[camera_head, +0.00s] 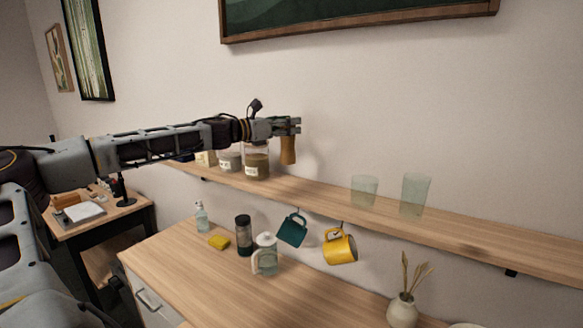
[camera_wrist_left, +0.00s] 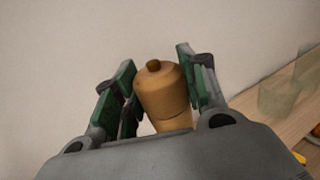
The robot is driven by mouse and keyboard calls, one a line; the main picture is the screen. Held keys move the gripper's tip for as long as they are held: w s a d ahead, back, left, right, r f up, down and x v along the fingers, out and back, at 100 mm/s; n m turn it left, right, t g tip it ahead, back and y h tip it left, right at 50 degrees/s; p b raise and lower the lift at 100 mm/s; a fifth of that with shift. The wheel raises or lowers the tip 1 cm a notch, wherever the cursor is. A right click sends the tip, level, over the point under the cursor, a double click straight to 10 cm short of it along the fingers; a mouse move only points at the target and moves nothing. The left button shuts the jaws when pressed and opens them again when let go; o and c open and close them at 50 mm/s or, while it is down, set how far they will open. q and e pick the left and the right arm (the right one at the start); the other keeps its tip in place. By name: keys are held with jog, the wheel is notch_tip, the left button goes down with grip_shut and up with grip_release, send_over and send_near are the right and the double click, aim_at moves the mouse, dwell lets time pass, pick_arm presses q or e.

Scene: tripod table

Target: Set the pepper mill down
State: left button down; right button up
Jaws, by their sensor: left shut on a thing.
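The pepper mill (camera_head: 288,152) is light brown wood with a small knob on top. My left gripper (camera_head: 287,125) is shut on its upper part and holds it roughly upright over the wall shelf (camera_head: 320,194), just right of the jars. The head view does not clearly show whether its base touches the shelf. In the left wrist view the mill (camera_wrist_left: 160,92) stands between the two green-padded fingers of my left gripper (camera_wrist_left: 157,88), its lower part hidden by the gripper body. My right gripper is not in view.
Several glass jars (camera_head: 257,162) stand on the shelf left of the mill. Two clear glasses (camera_head: 364,190) (camera_head: 415,194) stand to the right, with bare shelf between. A teal mug (camera_head: 292,230) and a yellow mug (camera_head: 340,248) hang below, above the counter (camera_head: 205,275).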

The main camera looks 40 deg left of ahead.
aim_at(282, 154)
pick_arm(q)
notch_tip(282, 154, down, 4)
jog(key=shift+f, duration=0.3)
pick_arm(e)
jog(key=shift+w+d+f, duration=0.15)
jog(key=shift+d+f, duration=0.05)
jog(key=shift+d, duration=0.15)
pick_arm(q)
jog(key=shift+f+b, duration=0.65)
jog(key=shift+f, duration=1.45)
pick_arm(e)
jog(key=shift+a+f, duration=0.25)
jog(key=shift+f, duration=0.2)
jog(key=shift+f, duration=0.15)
